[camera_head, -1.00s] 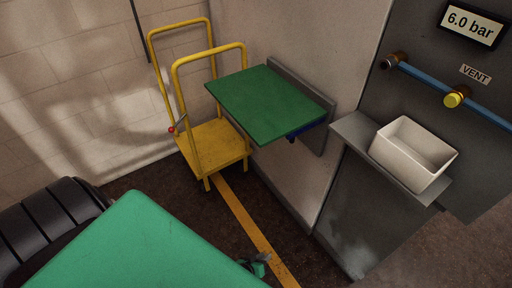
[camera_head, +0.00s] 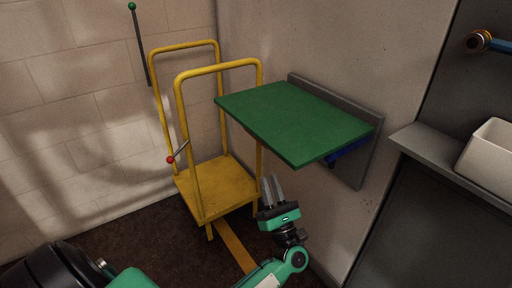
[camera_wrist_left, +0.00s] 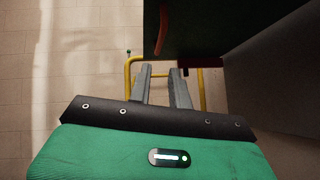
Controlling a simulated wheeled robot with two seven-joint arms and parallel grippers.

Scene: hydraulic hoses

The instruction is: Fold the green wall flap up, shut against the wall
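The green wall flap (camera_head: 290,118) stands out roughly level from its grey wall plate (camera_head: 360,150), with a blue bracket (camera_head: 345,152) below it. My left gripper (camera_head: 272,188) is below and in front of the flap's near left edge, fingers pointing up, apart from it in the picture. In the left wrist view its two fingers (camera_wrist_left: 160,72) are apart with nothing between them. The flap's dark underside (camera_wrist_left: 215,30) fills the upper right of that view. My right gripper is not in view.
A yellow trolley (camera_head: 215,190) with tall hoop handles stands left of the flap. A red-knobbed lever (camera_head: 172,158) shows by it. A grey shelf (camera_head: 440,150) with a white bin (camera_head: 490,152) is at right. A green-knobbed rod (camera_head: 133,8) is on the back wall.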

